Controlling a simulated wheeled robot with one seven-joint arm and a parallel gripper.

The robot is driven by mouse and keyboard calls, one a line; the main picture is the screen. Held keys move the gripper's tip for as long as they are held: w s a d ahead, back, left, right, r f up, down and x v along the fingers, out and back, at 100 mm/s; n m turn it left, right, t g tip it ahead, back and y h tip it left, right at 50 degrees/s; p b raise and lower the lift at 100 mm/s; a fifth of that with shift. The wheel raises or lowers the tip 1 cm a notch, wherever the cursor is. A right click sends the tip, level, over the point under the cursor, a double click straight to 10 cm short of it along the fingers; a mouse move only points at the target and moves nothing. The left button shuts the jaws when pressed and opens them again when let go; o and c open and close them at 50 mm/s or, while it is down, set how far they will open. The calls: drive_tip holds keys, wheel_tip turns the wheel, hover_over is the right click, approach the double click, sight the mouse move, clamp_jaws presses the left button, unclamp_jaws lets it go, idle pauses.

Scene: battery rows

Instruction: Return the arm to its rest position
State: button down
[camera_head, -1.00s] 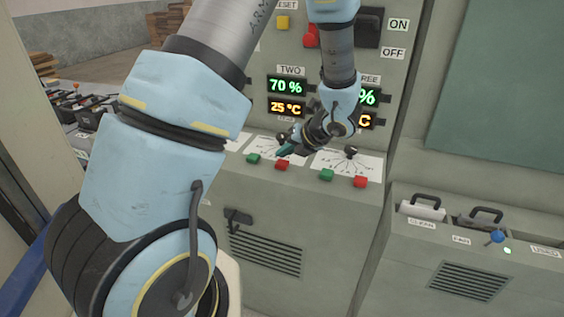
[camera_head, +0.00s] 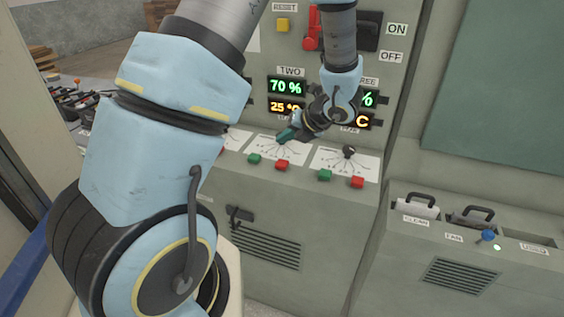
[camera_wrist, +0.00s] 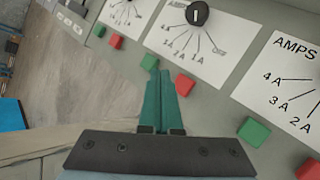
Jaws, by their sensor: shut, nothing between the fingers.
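My arm reaches across the head view from the left, over the control panel. My gripper (camera_head: 286,135) has teal fingers and hangs just in front of the middle dial card (camera_head: 262,146), below the TWO display; it hides that card's knob. In the wrist view my gripper (camera_wrist: 160,92) has its two fingers pressed together, with nothing between them. The black knob (camera_wrist: 198,14) shows ahead of the fingertips there, apart from them. No rest position is marked in view.
Green (camera_head: 254,159) and red (camera_head: 282,165) buttons line the sloped desk below the dial cards. A red lever (camera_head: 312,38) and the TWO display (camera_head: 287,87) are on the upright panel. The CLEAN and USED bins (camera_head: 415,206) stand at the right. Open floor (camera_wrist: 50,85) shows at left.

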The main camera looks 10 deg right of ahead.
drive_tip(key=s+a+r+m+g+h, duration=0.3)
drive_tip(key=s+a+m, duration=0.3)
drive_tip(key=m, duration=1.1)
drive_tip(key=s+a+r+m+g+h, duration=0.2)
drive_tip(key=s+a+r+m, duration=0.2)
drive_tip(key=a+m, duration=0.7)
drive_tip(key=s+m, duration=0.2)
drive_tip(key=m, duration=0.5)
drive_tip(key=shift+s+r+g+h, duration=0.15)
drive_tip(key=shift+s+g+h, duration=0.2)
drive_tip(key=shift+g+h, duration=0.05)
drive_tip(key=shift+m, duration=0.3)
